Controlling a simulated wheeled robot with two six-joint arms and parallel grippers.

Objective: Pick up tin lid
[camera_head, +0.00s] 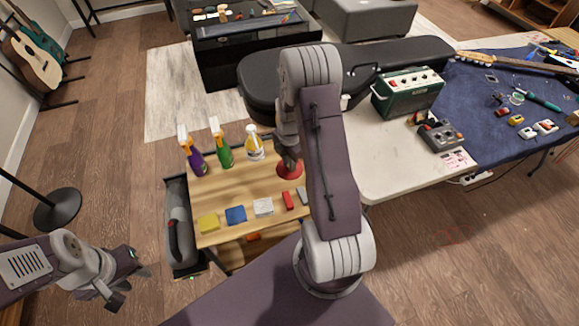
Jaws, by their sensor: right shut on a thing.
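A red round tin lid (289,172) shows at the right end of the wooden cart top (235,187). My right gripper (289,162) points down over it and is shut on it. The gripper and my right arm cover part of the lid. I cannot tell whether it is lifted or what lies under it. My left gripper (128,280) is open and empty, low at the left, apart from the cart.
Purple (192,156), green (221,148) and yellow-white (254,146) spray bottles stand along the cart's back. Yellow (208,222), blue (235,215) and white (263,207) cloths lie in front. A red block (287,200) is near.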

